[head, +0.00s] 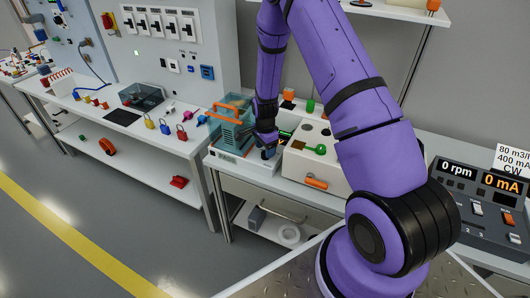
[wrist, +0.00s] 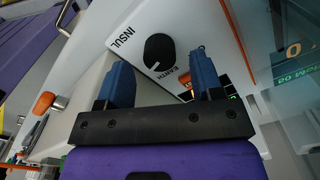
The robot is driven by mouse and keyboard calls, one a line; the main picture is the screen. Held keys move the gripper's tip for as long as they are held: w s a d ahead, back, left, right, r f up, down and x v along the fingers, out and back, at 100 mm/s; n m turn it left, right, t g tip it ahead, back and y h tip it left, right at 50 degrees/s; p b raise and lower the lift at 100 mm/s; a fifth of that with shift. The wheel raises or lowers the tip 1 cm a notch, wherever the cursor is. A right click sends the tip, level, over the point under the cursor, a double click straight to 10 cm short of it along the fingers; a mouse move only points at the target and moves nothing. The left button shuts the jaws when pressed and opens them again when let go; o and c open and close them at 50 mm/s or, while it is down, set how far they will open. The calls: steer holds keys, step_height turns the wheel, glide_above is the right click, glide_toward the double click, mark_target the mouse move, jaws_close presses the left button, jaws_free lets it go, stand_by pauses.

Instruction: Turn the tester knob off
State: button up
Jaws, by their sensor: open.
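The tester knob (wrist: 159,50) is round and black, on a white panel (wrist: 122,42) marked INSUL and EARTH. A small white mark on the knob's edge lies on the side toward the EARTH label. My gripper (wrist: 160,61) is open, its two blue fingers apart on either side of the knob in the picture; I cannot tell whether they touch it. A lit display beside the EARTH label is partly hidden by the right finger. In the head view my gripper (head: 268,151) is low over the bench at the tester, and the knob is hidden there.
A teal clear case with an orange handle (head: 228,107) stands left of my gripper. A cream box with a green knob (head: 320,149) stands close on the right. Coloured padlocks (head: 165,127) lie on the left bench. A control console (head: 482,205) is at far right.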

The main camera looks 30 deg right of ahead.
steer(key=shift+f, duration=1.15)
steer(key=shift+c, duration=0.3)
steer(key=c, duration=0.9)
steer(key=shift+o, duration=0.2)
